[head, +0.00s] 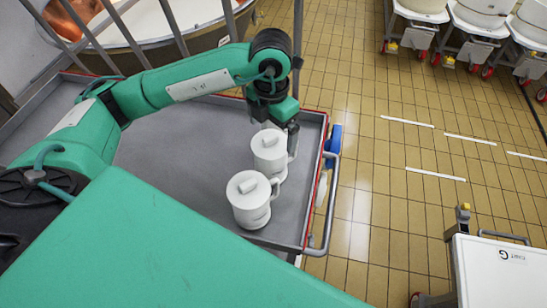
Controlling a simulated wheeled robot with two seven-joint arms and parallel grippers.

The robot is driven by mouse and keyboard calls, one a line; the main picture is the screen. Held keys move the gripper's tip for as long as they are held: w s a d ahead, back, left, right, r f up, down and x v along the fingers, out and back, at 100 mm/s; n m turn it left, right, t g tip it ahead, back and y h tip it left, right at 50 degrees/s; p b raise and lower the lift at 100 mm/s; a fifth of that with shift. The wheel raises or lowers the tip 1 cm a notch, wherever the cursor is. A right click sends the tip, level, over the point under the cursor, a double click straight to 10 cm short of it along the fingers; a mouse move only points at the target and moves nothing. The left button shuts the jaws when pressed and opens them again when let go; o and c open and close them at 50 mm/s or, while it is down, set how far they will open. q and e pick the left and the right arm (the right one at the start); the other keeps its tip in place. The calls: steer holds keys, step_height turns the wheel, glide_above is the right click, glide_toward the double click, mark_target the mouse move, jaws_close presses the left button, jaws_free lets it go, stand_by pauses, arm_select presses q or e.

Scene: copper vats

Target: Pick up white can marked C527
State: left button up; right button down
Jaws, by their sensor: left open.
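Two white lidded cans with side handles stand upright on a grey cart tray (185,150) near its right end. The farther white can (268,152) is directly under my left gripper (276,128). The nearer white can (250,202) stands just in front of it, with faint dark marks low on its side that are too small to read. I cannot tell which can is marked C527. My left gripper is open and points down at the farther can, with one finger showing by its right side. I cannot tell whether it touches the can. My right gripper is out of view.
The cart has a red edge and a metal handle (331,200) on its right. A copper vat (140,25) with metal railing stands behind it. White tubs on wheeled frames (478,22) are at the back right. A white cart (500,270) is at the lower right. Tiled floor lies open between.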

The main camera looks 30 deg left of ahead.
mark_target(273, 135)
arm_select(q)
steer(key=shift+f, duration=0.2)
steer(key=shift+f+p, duration=0.4)
steer(key=shift+p, duration=0.15)
steer(key=f, duration=0.1)
steer(key=f+p, duration=0.2)
steer(key=shift+w+a+f, duration=0.1)
steer(key=shift+w+f, duration=0.2)
steer(key=shift+f, duration=0.45)
steer(key=shift+c, duration=0.4)
steer(key=c, duration=1.1)
